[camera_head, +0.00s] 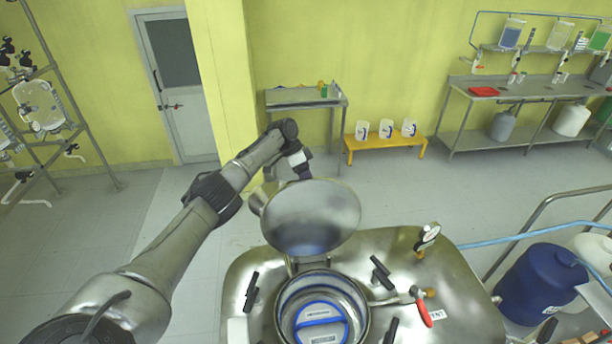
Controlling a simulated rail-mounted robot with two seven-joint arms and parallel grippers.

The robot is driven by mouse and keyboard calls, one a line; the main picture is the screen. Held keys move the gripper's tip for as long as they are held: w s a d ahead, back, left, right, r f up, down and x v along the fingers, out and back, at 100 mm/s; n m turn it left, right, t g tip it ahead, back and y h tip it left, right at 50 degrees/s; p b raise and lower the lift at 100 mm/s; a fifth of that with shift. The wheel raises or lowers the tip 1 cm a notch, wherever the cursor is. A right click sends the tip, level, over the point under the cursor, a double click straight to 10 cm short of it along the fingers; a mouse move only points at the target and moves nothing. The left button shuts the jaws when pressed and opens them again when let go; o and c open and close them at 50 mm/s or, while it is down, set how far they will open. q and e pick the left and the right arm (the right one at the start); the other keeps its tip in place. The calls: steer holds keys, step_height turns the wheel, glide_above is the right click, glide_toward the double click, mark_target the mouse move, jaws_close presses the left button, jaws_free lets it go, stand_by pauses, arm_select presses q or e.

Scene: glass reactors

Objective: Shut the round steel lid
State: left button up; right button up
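The round steel lid (310,213) stands raised, tilted up on its hinge at the back of the reactor opening. The round opening (362,318) below it is uncovered, and a blue-ringed item with a white label (320,322) shows inside. My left arm reaches in from the left, and its gripper (301,170) is just behind the lid's upper edge. Its fingers are partly hidden by the lid or too small to read, and I cannot tell whether they touch it. My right gripper is not in view.
The steel reactor top (440,290) carries black clamps (381,272), a gauge (427,237) and a red-handled valve (423,312) around the opening. A blue drum (540,280) and a rail stand at right. Open floor lies behind, before an orange bench (385,145).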

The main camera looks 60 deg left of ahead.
arm_select(q)
steer(key=shift+f, duration=0.15)
steer(key=shift+c, duration=0.2)
jaws_close()
stand_by(0.4)
